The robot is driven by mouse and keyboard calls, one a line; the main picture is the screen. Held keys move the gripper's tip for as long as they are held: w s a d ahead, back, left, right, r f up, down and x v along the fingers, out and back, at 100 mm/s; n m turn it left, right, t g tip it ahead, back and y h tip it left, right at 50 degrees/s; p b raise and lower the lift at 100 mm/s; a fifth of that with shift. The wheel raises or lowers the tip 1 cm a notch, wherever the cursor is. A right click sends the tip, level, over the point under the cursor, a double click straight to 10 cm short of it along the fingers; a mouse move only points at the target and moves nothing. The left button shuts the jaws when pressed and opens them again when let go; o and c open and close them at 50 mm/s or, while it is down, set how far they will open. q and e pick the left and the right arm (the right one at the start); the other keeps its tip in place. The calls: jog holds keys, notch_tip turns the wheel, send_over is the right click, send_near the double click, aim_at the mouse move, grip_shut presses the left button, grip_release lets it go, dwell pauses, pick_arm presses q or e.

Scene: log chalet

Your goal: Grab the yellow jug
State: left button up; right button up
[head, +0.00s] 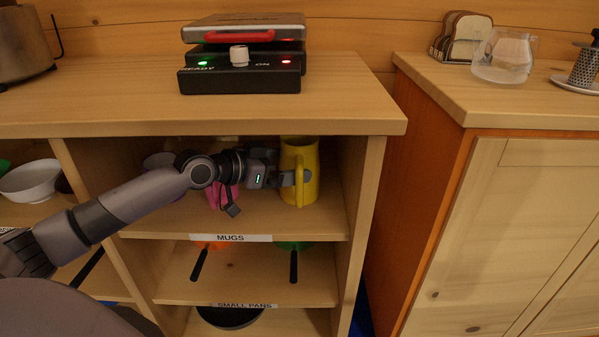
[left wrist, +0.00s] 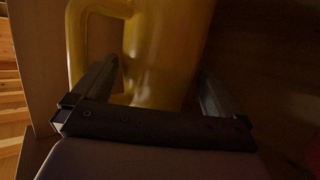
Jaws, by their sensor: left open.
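The yellow jug (head: 299,160) stands upright at the right end of the shelf labelled MUGS, under the counter. My left gripper (head: 296,180) reaches into this shelf from the left and is at the jug. In the left wrist view the jug (left wrist: 170,50) fills the upper middle, with its handle (left wrist: 78,45) at the left. The open fingers of the left gripper (left wrist: 158,90) are on either side of the jug's lower part in this view. One finger is close to the handle; I cannot tell whether it touches. My right gripper is not in view.
A pink mug (head: 221,194) stands on the same shelf behind my left arm. The shelf's right side panel (head: 362,190) is close to the jug. The counter (head: 340,95) is above, carrying a sandwich press (head: 243,55). Pans with black handles (head: 293,266) are below.

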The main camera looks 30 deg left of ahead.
aim_at(283, 149)
pick_arm(q)
jog(key=c, duration=1.2)
jog(key=shift+w+r, duration=0.1)
jog(key=shift+r, duration=0.1)
jog(key=shift+c, duration=1.2)
jog(key=shift+r, duration=0.1)
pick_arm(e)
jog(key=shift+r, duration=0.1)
